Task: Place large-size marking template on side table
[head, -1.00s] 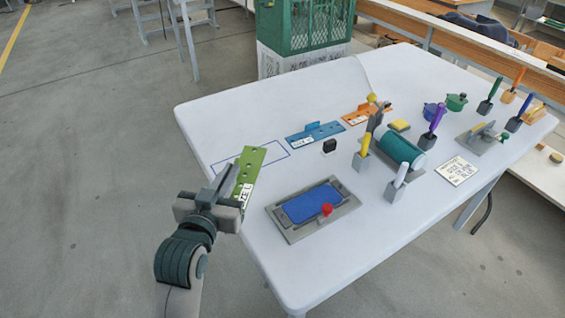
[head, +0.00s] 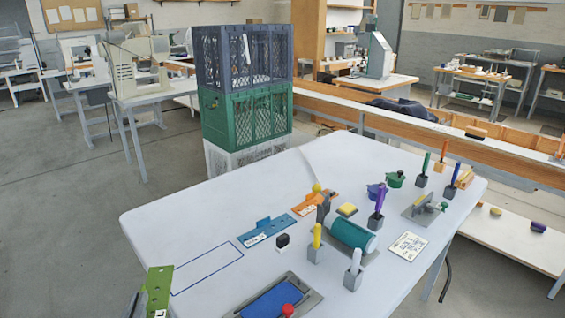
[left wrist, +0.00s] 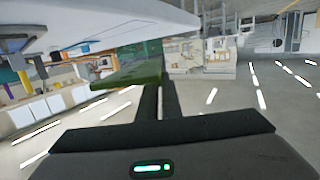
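A green marking template (head: 157,291) with a white label shows at the lower left of the head view, beside the table's left edge. My left gripper (head: 136,304) is shut on it; only a little of the gripper shows there. In the left wrist view the two fingers (left wrist: 156,100) are close together with the green template (left wrist: 125,70) at their tips. A blue template (head: 266,231) and an orange template (head: 315,203) lie on the white table (head: 185,215). A blue rectangle outline (head: 207,268) left of the blue template is empty. My right gripper is out of view.
A blue pad in a grey tray (head: 274,300), a teal roller (head: 350,234), a small black block (head: 283,241) and several handled tools in stands are on the table. Stacked crates (head: 247,110) stand behind it. A low white bench (head: 510,237) is at right.

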